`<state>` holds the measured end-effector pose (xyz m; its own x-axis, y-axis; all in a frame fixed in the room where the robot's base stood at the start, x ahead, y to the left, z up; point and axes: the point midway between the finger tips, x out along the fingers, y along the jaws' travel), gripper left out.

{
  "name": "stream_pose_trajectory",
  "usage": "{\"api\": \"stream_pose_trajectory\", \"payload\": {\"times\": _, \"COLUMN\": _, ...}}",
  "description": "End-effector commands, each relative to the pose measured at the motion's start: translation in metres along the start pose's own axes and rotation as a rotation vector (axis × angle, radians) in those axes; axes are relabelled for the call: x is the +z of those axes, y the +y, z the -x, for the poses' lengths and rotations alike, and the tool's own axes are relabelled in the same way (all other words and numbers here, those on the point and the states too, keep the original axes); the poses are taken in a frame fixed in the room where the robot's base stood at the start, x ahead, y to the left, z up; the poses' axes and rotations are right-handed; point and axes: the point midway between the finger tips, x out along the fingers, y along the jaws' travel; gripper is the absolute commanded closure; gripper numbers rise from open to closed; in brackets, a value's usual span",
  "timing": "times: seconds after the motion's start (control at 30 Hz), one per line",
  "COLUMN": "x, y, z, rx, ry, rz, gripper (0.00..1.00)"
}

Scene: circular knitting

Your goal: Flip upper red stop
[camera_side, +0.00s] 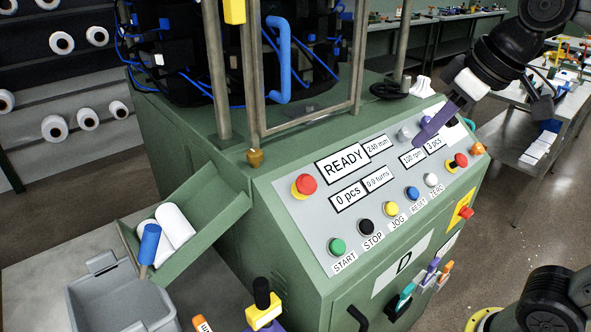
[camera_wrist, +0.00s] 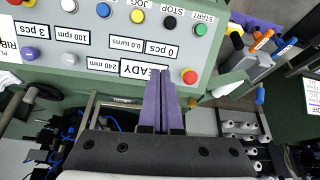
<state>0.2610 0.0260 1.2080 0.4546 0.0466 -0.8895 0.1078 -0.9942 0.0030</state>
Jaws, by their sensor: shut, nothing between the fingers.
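Three red buttons show in the side view. One red mushroom button on a yellow base (camera_side: 304,185) sits at the panel's upper left, beside the READY display. It also shows in the wrist view (camera_wrist: 189,76), just right of my fingertips. Another red button (camera_side: 460,160) is at the panel's right. A third, on a yellow box (camera_side: 465,211), is on the machine's right front side. My gripper (camera_side: 419,141) has purple fingers, shut and empty. It hovers over the panel's upper right in the side view, apart from the red buttons as far as I can tell.
A row of coloured buttons with START (camera_side: 337,246) lies along the panel's lower edge. A grey knob (camera_side: 404,133) is close to my fingers. Metal posts (camera_side: 216,70) and a blue handle (camera_side: 283,60) rise behind the panel. A green chute (camera_side: 200,215) is at left.

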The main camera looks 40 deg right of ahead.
Motion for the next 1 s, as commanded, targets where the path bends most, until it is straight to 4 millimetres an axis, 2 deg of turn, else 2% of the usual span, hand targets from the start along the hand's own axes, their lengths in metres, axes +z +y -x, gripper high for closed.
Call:
{"api": "stream_pose_trajectory", "payload": {"times": 0.03, "x": -0.025, "y": -0.007, "z": -0.002, "rx": -0.013, "ry": -0.016, "rz": 0.025, "gripper": 1.0}}
{"api": "stream_pose_trajectory", "payload": {"times": 0.2, "x": -0.09, "y": -0.037, "z": -0.02, "rx": -0.049, "ry": -0.062, "rz": 0.101, "gripper": 1.0}}
{"api": "stream_pose_trajectory", "payload": {"times": 0.3, "x": -0.117, "y": -0.057, "z": -0.038, "rx": -0.066, "ry": -0.09, "rz": 0.141, "gripper": 1.0}}
{"api": "stream_pose_trajectory", "payload": {"times": 0.4, "x": -0.133, "y": -0.074, "z": -0.058, "rx": -0.079, "ry": -0.115, "rz": 0.173, "gripper": 1.0}}
{"api": "stream_pose_trajectory", "payload": {"times": 0.6, "x": -0.134, "y": -0.092, "z": -0.085, "rx": -0.089, "ry": -0.166, "rz": 0.208, "gripper": 1.0}}
{"api": "stream_pose_trajectory", "payload": {"times": 0.77, "x": -0.13, "y": -0.095, "z": -0.098, "rx": -0.091, "ry": -0.17, "rz": 0.213, "gripper": 1.0}}
{"api": "stream_pose_trajectory", "payload": {"times": 1.0, "x": -0.122, "y": -0.098, "z": -0.138, "rx": -0.09, "ry": -0.171, "rz": 0.212, "gripper": 1.0}}
